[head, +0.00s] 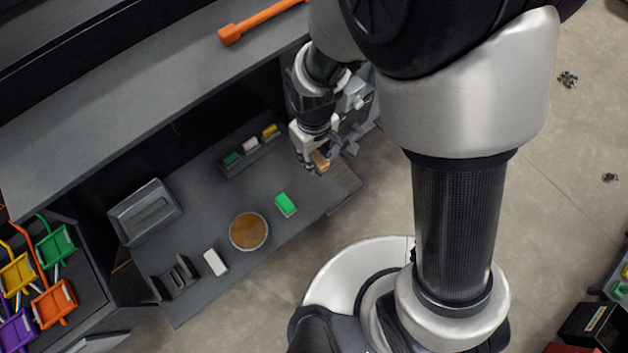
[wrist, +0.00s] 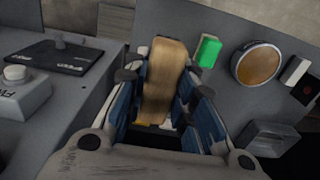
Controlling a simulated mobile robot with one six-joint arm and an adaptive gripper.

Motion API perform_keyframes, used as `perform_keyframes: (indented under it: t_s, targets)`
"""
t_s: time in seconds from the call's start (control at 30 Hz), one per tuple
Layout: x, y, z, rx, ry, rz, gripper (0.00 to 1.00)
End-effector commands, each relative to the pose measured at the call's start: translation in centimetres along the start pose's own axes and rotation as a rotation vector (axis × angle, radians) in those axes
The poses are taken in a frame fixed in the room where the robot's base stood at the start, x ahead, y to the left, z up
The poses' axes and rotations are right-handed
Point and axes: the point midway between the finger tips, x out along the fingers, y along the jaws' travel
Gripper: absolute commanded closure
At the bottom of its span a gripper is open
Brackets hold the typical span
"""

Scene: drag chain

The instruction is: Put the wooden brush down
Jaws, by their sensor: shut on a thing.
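The wooden brush (wrist: 163,82) is a light brown block between the two blue-padded fingers of my gripper (wrist: 165,98) in the wrist view. My gripper is shut on it. In the head view my gripper (head: 318,160) is at the right end of the grey bench (head: 190,265), with the brush (head: 321,161) partly hidden by the fingers. I cannot tell whether the brush touches the surface below. The bristles are not clearly visible.
A green block (head: 286,204), a round brown-filled dish (head: 248,231) and a white block (head: 215,262) stand on the bench. A rack (head: 252,151) with coloured blocks is at the back. A grey box (head: 145,212) is at the left. A shelf (head: 150,110) overhangs the back.

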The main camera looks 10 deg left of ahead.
Motion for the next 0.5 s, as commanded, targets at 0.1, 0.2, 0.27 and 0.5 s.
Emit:
perform_keyframes:
  t_s: [0.1,0.2,0.27,0.5]
  targets:
    - [3.9,0.0,0.2,0.001,-0.006,-0.002,1.00]
    - [6.5,0.0,0.2,0.002,-0.005,-0.001,1.00]
    - [8.0,0.0,0.2,0.002,-0.005,-0.001,1.00]
    - [11.0,0.1,0.0,0.003,-0.001,0.000,1.00]
